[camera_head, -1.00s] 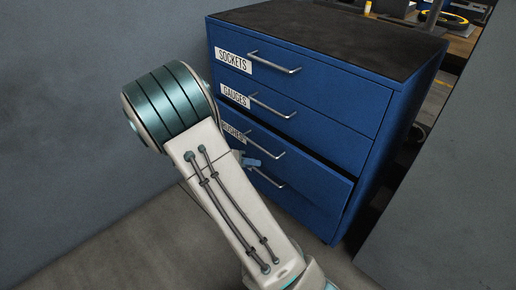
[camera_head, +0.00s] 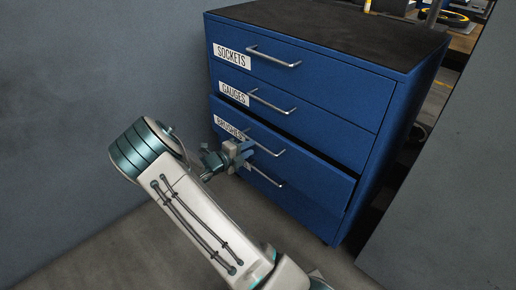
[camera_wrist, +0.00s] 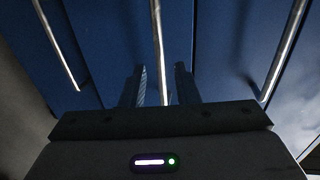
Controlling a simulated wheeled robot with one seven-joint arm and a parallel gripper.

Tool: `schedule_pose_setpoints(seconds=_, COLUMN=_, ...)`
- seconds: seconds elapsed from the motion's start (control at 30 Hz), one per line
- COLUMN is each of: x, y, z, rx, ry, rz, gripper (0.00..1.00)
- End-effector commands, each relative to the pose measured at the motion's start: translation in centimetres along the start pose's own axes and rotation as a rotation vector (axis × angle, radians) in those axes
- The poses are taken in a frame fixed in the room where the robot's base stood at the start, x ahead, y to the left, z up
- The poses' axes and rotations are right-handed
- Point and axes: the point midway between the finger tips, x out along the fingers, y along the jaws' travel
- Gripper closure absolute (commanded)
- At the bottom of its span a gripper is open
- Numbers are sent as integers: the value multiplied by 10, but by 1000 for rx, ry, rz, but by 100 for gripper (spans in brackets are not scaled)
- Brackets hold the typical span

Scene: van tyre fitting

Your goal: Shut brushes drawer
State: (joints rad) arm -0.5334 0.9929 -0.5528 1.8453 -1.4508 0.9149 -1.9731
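The brushes drawer (camera_head: 308,175) is the third one down in the blue cabinet. It stands out a little from the front, with a dark gap above its top edge. Its label is partly covered by my gripper. My gripper (camera_head: 246,150) is at the left end of its bar handle (camera_head: 268,147). In the wrist view the two fingers of my gripper (camera_wrist: 160,85) are apart, with the handle (camera_wrist: 157,40) running between them. I cannot tell whether they touch it.
The sockets drawer (camera_head: 310,75) and gauges drawer (camera_head: 300,115) above look shut. A bottom drawer with its handle (camera_head: 268,178) is below. A grey wall (camera_head: 90,80) is at left, a grey panel (camera_head: 450,180) at right. Bare floor (camera_head: 130,250) lies in front.

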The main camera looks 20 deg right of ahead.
Motion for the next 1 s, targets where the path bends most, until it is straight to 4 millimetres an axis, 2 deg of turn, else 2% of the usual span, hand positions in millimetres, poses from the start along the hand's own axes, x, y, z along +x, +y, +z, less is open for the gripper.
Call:
schedule_pose_setpoints(seconds=0.03, x=12, y=4, z=-1, rx=2, ry=4, rz=0, gripper=72)
schedule_pose_setpoints(seconds=0.1, x=24, y=3, z=0, rx=1, ry=2, rz=0, gripper=72)
schedule_pose_setpoints(seconds=0.3, x=48, y=2, z=0, rx=1, ry=1, rz=0, gripper=72)
schedule_pose_setpoints(seconds=0.7, x=54, y=0, z=0, rx=1, ry=0, rz=1, gripper=72)
schedule_pose_setpoints(seconds=0.8, x=54, y=0, z=0, rx=1, ry=0, rz=1, gripper=100)
schedule_pose_setpoints(seconds=1.0, x=54, y=0, z=0, rx=1, ry=-1, rz=1, gripper=100)
